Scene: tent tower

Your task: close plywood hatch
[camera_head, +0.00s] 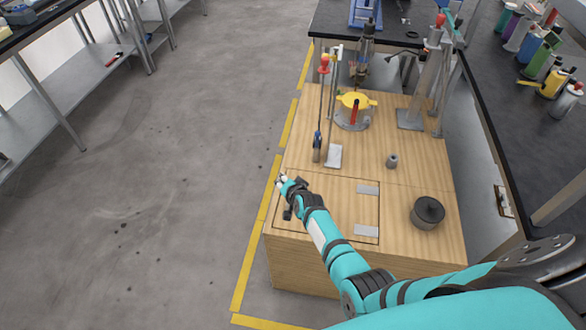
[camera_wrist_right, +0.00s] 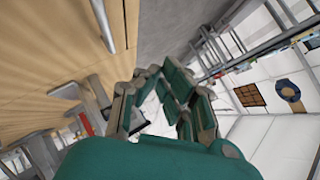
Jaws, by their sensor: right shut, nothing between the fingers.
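The plywood hatch (camera_head: 340,205) is a rectangular panel in the front part of the wooden box top. It looks flat and level with the surrounding wood, inside a dark outline. Two light metal hinge plates (camera_head: 367,231) lie along its right side. My right gripper (camera_head: 282,180) is shut and empty over the hatch's left edge, near its back left corner; I cannot tell whether it touches the wood. My right forearm hides part of the hatch's front. In the right wrist view, the gripper fingers (camera_wrist_right: 165,88) are beside a plywood surface (camera_wrist_right: 45,45). My left gripper is not in view.
A dark round pot (camera_head: 427,212) and a small grey cylinder (camera_head: 392,161) stand right of the hatch. A yellow-topped fixture (camera_head: 354,108) and upright rods stand behind it. A black bench (camera_head: 525,110) borders the right. Open floor (camera_head: 170,190) lies left.

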